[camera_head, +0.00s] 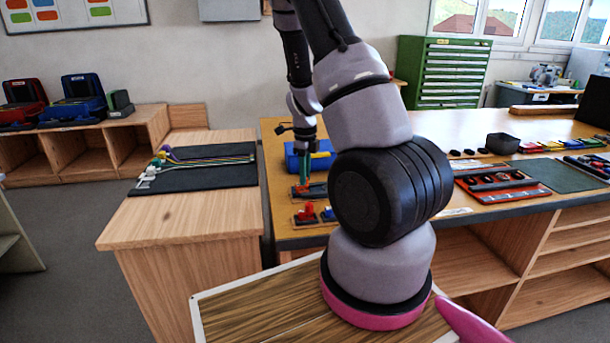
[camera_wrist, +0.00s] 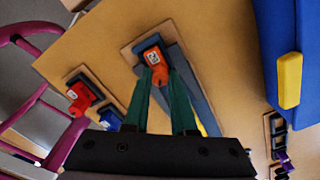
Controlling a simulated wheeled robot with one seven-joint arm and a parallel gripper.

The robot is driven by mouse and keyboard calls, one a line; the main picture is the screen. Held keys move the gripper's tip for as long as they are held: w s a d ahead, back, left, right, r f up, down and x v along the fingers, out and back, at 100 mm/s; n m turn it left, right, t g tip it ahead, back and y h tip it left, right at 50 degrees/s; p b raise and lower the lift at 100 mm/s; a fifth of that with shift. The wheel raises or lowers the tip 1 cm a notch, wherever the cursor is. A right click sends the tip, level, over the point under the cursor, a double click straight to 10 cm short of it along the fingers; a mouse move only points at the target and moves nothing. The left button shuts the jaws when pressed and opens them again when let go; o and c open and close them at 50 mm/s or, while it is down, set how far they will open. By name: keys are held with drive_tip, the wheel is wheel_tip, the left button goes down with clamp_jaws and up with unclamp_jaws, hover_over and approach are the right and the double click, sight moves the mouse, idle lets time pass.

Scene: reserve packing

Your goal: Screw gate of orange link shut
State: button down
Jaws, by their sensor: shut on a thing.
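The orange link (camera_wrist: 153,57) stands at one end of a dark block on a wooden base plate (camera_wrist: 130,50) on the bench. A pale label with dark marks shows on its top face. My gripper (camera_wrist: 158,76) has its two green fingers shut on the orange link, one on each side. In the head view my gripper (camera_head: 303,172) reaches down to the bench beside the blue case, and the link is small there. The gate itself and its threads are too small to tell apart.
A red piece (camera_wrist: 80,93) and a blue piece (camera_wrist: 111,114) stand on nearby plates. A blue case (camera_wrist: 275,30) with a yellow latch (camera_wrist: 290,80) stands close on the right. Small dark holders (camera_wrist: 276,135) lie below it. A side table (camera_head: 185,215) with cords stands left.

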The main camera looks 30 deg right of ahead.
drive_tip(key=m, duration=0.5)
drive_tip(key=shift+a+f, duration=0.1)
drive_tip(key=shift+m, duration=1)
drive_tip(key=m, duration=0.4)
drive_tip(key=c, duration=0.7)
unclamp_jaws()
drive_tip(key=shift+o, duration=0.2)
